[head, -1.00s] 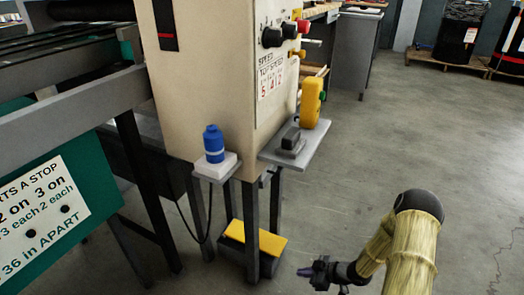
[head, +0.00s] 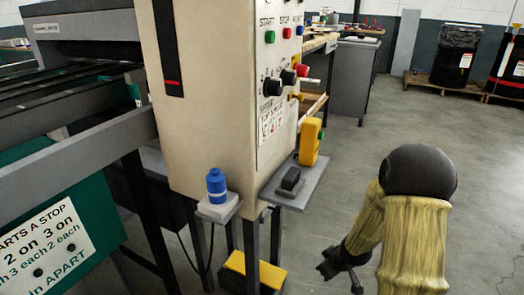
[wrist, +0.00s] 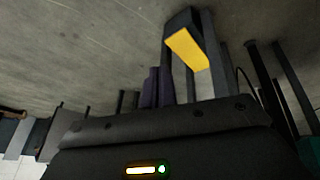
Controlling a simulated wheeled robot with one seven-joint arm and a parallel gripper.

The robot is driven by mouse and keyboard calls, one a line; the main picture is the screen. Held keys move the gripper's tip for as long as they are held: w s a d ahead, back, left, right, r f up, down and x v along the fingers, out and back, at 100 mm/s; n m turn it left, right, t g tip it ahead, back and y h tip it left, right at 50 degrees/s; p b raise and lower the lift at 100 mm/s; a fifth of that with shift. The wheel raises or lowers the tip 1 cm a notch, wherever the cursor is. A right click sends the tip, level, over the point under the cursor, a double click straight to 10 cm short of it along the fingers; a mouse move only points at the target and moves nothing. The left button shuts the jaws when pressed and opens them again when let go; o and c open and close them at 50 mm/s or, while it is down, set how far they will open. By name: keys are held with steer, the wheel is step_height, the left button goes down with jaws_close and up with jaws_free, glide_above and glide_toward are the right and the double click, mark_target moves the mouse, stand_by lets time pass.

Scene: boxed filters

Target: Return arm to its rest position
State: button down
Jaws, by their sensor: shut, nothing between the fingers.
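My arm, in a straw-coloured cover with a dark round joint, is bent at the lower right of the head view. My gripper (head: 330,264) hangs low at its end, over the floor. The gripper is small and dark there. In the wrist view, the purple-grey fingers (wrist: 151,86) stand close together, shut with nothing held. The gripper is apart from the machine stand and touches nothing that I can see.
A beige control cabinet (head: 205,100) stands left of my arm. Its shelves hold a blue bottle (head: 216,186) and a yellow device (head: 310,142). A yellow-topped pedal (head: 256,270) is below, also in the wrist view (wrist: 187,47). Open floor (head: 350,150) lies behind my arm.

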steer(key=s+a+r+m+g+h+p, duration=0.1)
steer(key=s+a+r+m+p, duration=0.2)
steer(key=s+r, duration=0.6)
steer(key=s+a+r+m+g+p, duration=0.15)
steer(key=s+r+m, duration=0.25)
steer(key=s+r, duration=0.5)
steer(key=w+p+v, duration=0.3)
steer(key=p+v, duration=0.9)
steer(key=w+r+p+v, duration=0.1)
steer(key=w+p+v, duration=0.2)
steer(key=p+v, duration=1)
steer(key=w+r+p+v, duration=0.1)
steer(key=w+p+v, duration=0.2)
steer(key=p+v, duration=1)
steer(key=shift+a, duration=0.45)
steer(key=shift+w, duration=0.1)
